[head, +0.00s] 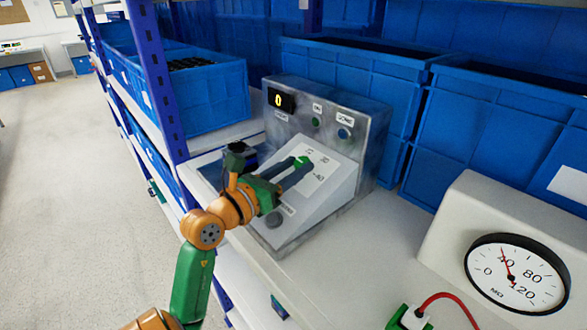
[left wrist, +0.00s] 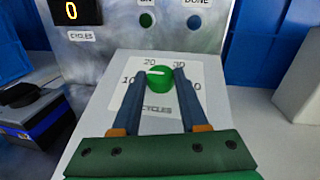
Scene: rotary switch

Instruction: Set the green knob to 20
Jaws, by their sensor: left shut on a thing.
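In the head view the green knob (head: 302,162) shows between my fingertips. My left gripper (left wrist: 158,88) is shut on the knob, one finger at each side. The display (left wrist: 71,10) reads 0. My right gripper is not in view.
The box has a green ON light (head: 316,122), a blue DONE light (head: 343,133) and a dark round button (head: 274,219). A gauge (head: 515,273) with a red wire stands at the right. Blue crates (head: 490,135) line the back. A shelf post (head: 152,80) rises at the left.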

